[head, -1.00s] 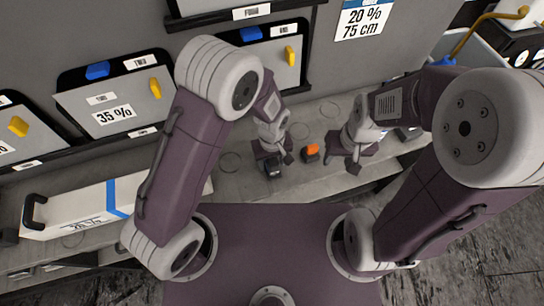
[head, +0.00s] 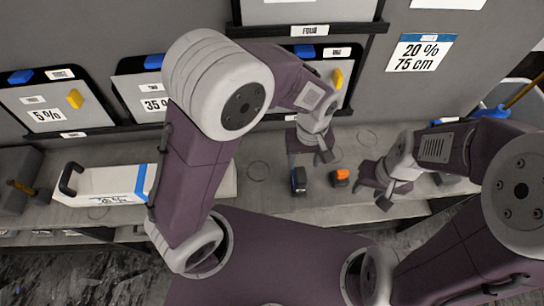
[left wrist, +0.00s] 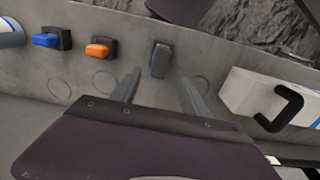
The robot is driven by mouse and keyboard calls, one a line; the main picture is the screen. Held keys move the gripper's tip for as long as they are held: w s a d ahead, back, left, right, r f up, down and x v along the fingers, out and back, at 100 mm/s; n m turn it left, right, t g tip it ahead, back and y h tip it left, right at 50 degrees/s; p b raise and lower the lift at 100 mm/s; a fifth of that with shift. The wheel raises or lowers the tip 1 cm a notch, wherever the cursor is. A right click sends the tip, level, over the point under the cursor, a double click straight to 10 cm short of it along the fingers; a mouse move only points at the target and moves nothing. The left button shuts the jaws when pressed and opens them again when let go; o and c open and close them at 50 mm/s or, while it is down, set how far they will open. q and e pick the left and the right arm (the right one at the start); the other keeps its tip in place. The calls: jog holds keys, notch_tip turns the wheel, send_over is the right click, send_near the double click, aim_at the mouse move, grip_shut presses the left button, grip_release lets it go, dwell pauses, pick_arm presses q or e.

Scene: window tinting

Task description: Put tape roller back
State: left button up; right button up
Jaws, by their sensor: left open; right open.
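Three small tools stand on the grey bench: a dark one (head: 298,181), which also shows in the left wrist view (left wrist: 160,60), an orange and black one (head: 340,177), also in the left wrist view (left wrist: 101,48), and a blue and black one (left wrist: 48,41). I cannot tell for sure which is the tape roller. My left gripper (head: 314,155) is open and empty just behind and right of the dark tool. Its fingers (left wrist: 160,88) point toward the dark tool, apart from it. My right gripper (head: 374,187) is open right of the orange tool and looks empty.
A white box with a black handle (head: 100,182) lies on the bench at the left. Round outlines mark bare bench spots (head: 258,171). Film cases with yellow and blue tabs (head: 42,100) hang behind. A 20 % 75 cm sign (head: 420,54) is on the wall.

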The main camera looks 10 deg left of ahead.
pick_arm(q)
jog(key=s+a+m+t, duration=0.1)
jog(key=s+a+m, duration=0.2)
jog(key=a, duration=1.4)
jog(key=shift+s+a, duration=0.3)
jog(key=shift+s, duration=0.65)
